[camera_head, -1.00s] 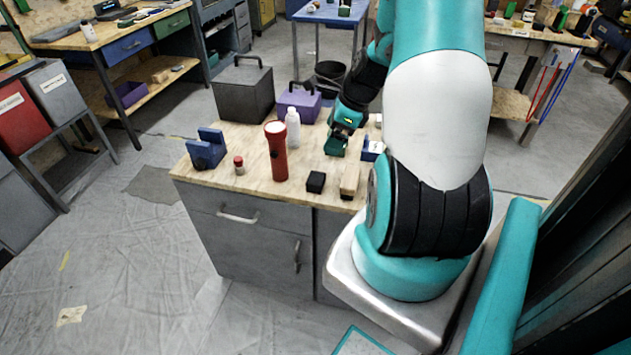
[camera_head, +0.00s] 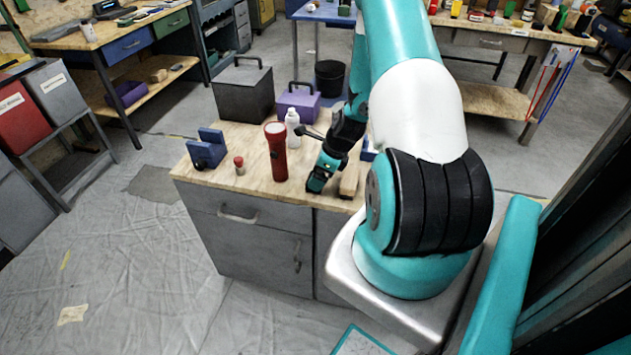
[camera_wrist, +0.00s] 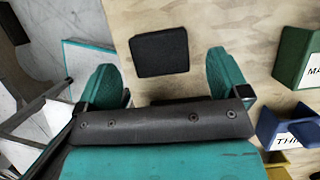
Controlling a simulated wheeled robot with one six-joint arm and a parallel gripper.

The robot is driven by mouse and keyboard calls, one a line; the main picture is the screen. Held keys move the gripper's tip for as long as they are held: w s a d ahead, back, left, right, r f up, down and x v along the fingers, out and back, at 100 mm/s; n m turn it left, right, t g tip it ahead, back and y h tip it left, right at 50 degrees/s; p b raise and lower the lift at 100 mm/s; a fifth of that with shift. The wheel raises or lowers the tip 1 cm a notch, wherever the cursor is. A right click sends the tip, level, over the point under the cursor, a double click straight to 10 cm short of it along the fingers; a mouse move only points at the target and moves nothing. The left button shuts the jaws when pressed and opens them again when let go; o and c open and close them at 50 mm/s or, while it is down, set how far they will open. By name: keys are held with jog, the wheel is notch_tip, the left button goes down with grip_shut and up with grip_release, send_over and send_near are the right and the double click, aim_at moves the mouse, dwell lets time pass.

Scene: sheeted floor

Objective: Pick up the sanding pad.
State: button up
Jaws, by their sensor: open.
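The sanding pad, which I take to be the small black block (camera_wrist: 160,52), lies flat on the light wooden bench top in the wrist view. My gripper (camera_wrist: 163,76) is open above it, one teal finger to each side. The pad shows between and a little beyond the fingertips, with no finger seen touching it. In the head view my gripper (camera_head: 316,184) points down over the front of the bench and hides the pad.
A red flashlight (camera_head: 276,152) stands upright left of my gripper. A red-capped bottle (camera_head: 239,166), a blue holder (camera_head: 206,149) and a white bottle (camera_head: 292,127) stand farther off. Labelled green (camera_wrist: 297,58) and blue (camera_wrist: 285,128) bins are at right.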

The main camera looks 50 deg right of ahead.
jog(key=x, duration=0.3)
jog(key=shift+f, duration=0.25)
jog(key=shift+c, duration=0.2)
jog(key=c, duration=0.9)
jog(key=shift+c, duration=0.3)
notch_tip(320, 180, up, 20)
